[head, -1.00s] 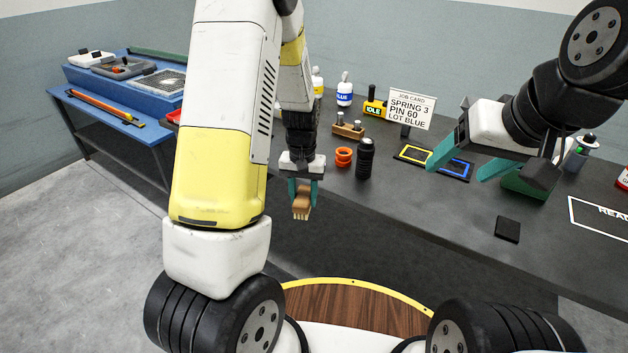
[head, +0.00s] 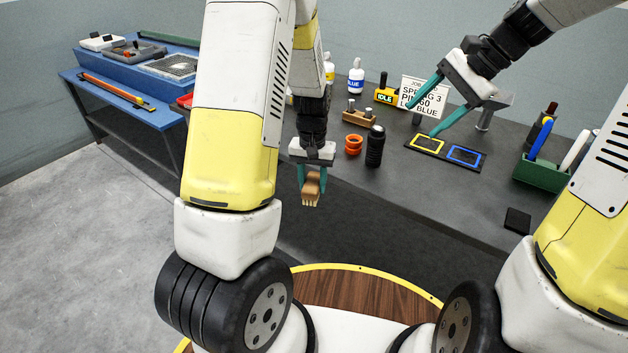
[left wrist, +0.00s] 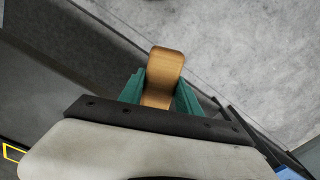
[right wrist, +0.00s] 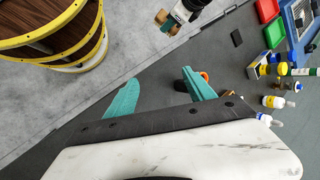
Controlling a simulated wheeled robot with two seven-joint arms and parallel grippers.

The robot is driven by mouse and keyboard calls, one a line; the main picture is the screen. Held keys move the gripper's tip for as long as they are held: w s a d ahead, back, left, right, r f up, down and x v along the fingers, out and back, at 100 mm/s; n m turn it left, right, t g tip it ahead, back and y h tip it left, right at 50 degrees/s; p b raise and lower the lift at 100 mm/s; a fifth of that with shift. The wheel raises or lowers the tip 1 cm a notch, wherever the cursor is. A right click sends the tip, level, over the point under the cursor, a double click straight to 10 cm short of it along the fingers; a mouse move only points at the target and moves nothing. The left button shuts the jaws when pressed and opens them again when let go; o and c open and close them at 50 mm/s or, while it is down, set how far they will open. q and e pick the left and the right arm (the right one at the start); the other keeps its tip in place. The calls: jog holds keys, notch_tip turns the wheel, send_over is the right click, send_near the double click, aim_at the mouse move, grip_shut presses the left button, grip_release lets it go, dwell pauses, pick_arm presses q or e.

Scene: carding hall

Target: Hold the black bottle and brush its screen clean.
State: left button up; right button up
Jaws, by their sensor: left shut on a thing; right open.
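The black bottle (head: 375,146) stands upright on the dark bench beside an orange ring-shaped part (head: 353,144). Its screen cannot be made out. My left gripper (head: 312,180) is shut on a wooden brush (head: 311,190), bristles down, in front of the bench edge and to the left of the bottle. The brush's wooden body (left wrist: 164,70) shows between the fingers in the left wrist view. My right gripper (head: 421,119) is open and empty above the bench, to the right of the bottle and apart from it. In the right wrist view a fingertip partly covers the bottle (right wrist: 181,86).
A job card (head: 424,95) stands behind my right gripper. Yellow and blue framed pads (head: 446,151) lie right of the bottle. A wooden block with pegs (head: 357,117) stands behind it. A green holder (head: 541,173) with tools is at right. The front bench is mostly clear.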

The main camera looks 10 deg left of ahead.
jog(key=w+f+m+g+y, duration=0.2)
jog(key=w+f+m+y, duration=0.25)
jog(key=w+f, duration=0.6)
jog(key=m+t+y, duration=0.1)
jog(key=m+y, duration=0.3)
jog(key=m, duration=0.2)
send_near(378, 154)
jog(key=shift+w+f, duration=0.3)
jog(key=shift+w, duration=0.25)
jog(key=shift+w+f, duration=0.35)
jog(key=shift+w, duration=0.2)
jog(key=shift+a+f, duration=0.2)
jog(key=shift+a, duration=0.2)
jog(key=shift+x, duration=4.6)
jog(key=shift+f, duration=0.1)
jog(key=c, duration=0.9)
jog(key=o, duration=1)
jog(key=shift+o, duration=0.2)
